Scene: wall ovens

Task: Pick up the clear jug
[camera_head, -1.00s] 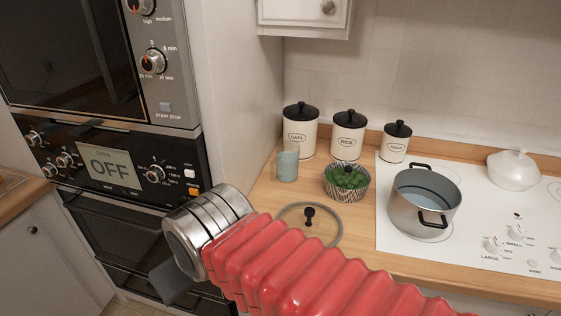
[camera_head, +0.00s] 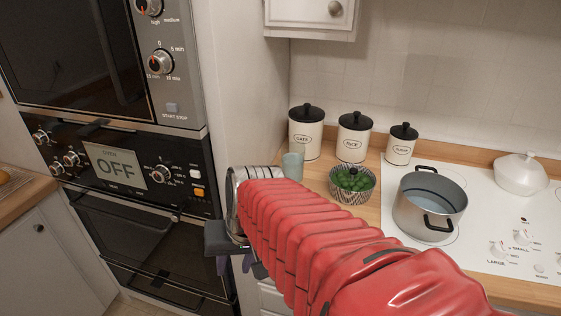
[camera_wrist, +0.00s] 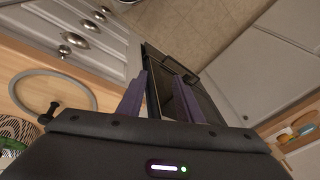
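The clear jug (camera_head: 292,164) looks like a pale bluish translucent vessel. It stands upright on the wooden counter in front of the oats canister, its lower part hidden behind my red arm. It does not show in the wrist view. My gripper (camera_head: 240,264) hangs in front of the oven, left of and nearer than the jug, apart from it. In the wrist view my gripper (camera_wrist: 160,76) has its two purple fingers spread apart with nothing between them.
A bowl of greens (camera_head: 352,184) stands right of the jug. Canisters (camera_head: 354,137) line the back. A grey pot (camera_head: 430,205) sits on the white hob (camera_head: 490,225). A round lid (camera_wrist: 20,83) lies on the counter. The oven wall (camera_head: 140,165) is close at left.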

